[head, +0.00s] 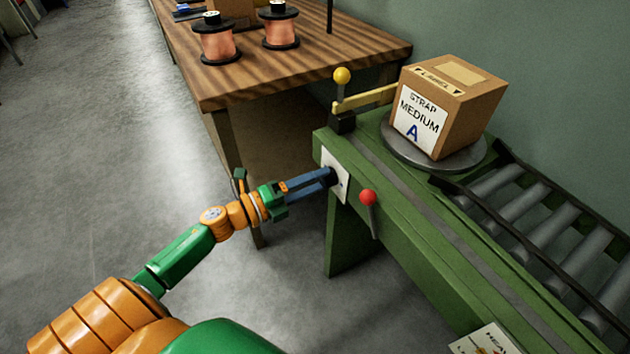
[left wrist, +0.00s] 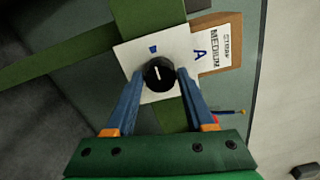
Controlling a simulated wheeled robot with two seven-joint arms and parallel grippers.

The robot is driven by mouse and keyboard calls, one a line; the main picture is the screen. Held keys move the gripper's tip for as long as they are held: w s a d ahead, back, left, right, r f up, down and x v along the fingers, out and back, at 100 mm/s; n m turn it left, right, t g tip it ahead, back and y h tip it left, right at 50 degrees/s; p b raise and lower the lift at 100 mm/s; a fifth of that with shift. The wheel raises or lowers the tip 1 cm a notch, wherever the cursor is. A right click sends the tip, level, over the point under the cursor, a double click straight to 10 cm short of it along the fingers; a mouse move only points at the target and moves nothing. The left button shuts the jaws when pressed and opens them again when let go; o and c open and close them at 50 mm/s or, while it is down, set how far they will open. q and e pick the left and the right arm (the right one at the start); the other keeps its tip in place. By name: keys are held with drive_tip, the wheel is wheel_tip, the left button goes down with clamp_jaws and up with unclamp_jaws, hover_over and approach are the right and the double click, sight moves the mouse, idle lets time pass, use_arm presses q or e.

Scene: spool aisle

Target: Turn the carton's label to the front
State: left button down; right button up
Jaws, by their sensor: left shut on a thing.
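The brown carton (head: 470,105) sits on a round grey turntable (head: 398,151) on the green conveyor frame (head: 400,205). Its white label (head: 420,118), reading STRAP MEDIUM A, is on the side facing me and the left. In the left wrist view, the label (left wrist: 212,50) shows sideways beyond the plate. My left gripper (head: 328,178) is at the frame's end, its blue fingers closed on a black knob (left wrist: 159,74). The knob has a white pointer line and sits on a white plate (left wrist: 130,55) with a small blue mark. My right gripper is out of view.
A yellow-knobbed lever with a yellow bar (head: 365,99) stands left of the carton. A red-knobbed lever (head: 368,198) is close to the right of my gripper. Grey rollers (head: 520,205) run right. A wooden table (head: 290,65) holds copper spools (head: 216,42). Floor at left is clear.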

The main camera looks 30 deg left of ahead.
use_arm(q)
drive_tip(key=shift+c, duration=1.3)
unclamp_jaws()
drive_tip(key=v, duration=0.7)
